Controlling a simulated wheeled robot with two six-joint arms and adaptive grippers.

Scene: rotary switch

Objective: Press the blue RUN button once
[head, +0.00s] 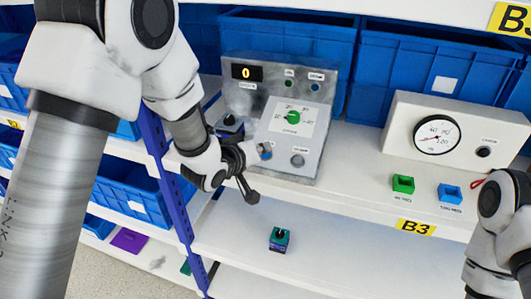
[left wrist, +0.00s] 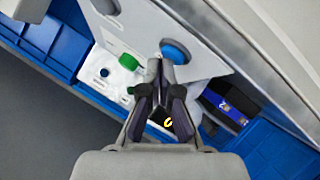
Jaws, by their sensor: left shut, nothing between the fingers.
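The grey control panel (head: 238,98) stands on the shelf, with a lit "0" display (head: 247,72) and a green knob (head: 292,117). The round blue button (head: 265,150) is at its lower left, partly hidden by my gripper. In the left wrist view the blue button (left wrist: 176,50) is just beside the fingertips. My left gripper (head: 255,155) is shut and empty, in front of the panel close to the blue button; it also shows in the left wrist view (left wrist: 159,65). Whether it touches the button I cannot tell. My right gripper is out of view; only arm links show.
A grey round button (head: 298,160) is to the right of the blue one. A white gauge box (head: 408,125), a green block (head: 403,184) and a blue block (head: 451,193) are to the right. A dark switch block (head: 279,239) sits on the lower shelf. A blue post (head: 153,135) stands left.

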